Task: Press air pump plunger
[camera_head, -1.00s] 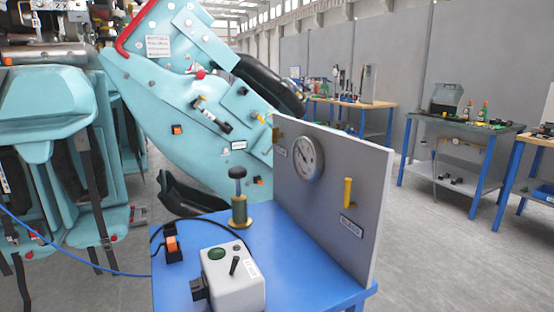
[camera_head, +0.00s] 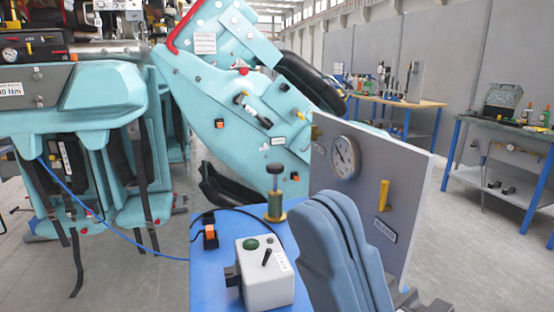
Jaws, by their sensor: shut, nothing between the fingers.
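The air pump (camera_head: 274,206) stands upright at the back of a blue bench. It has an olive-green body with a brass-coloured base. Its plunger, topped by a black knob (camera_head: 275,169), stands raised on a thin rod. My gripper (camera_head: 328,203) shows as blue-grey curved fingers at the lower middle, pointing up. The fingers are together and empty. In the picture they are right of the pump and apart from it, in front of the panel's lower part.
A grey control box (camera_head: 266,288) with a green button and black lever sits on the bench (camera_head: 212,275). An orange switch (camera_head: 210,232) lies behind it. A grey panel (camera_head: 410,180) with a gauge (camera_head: 346,158) and yellow handle (camera_head: 384,195) stands at right. Teal train seats (camera_head: 110,100) fill the left.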

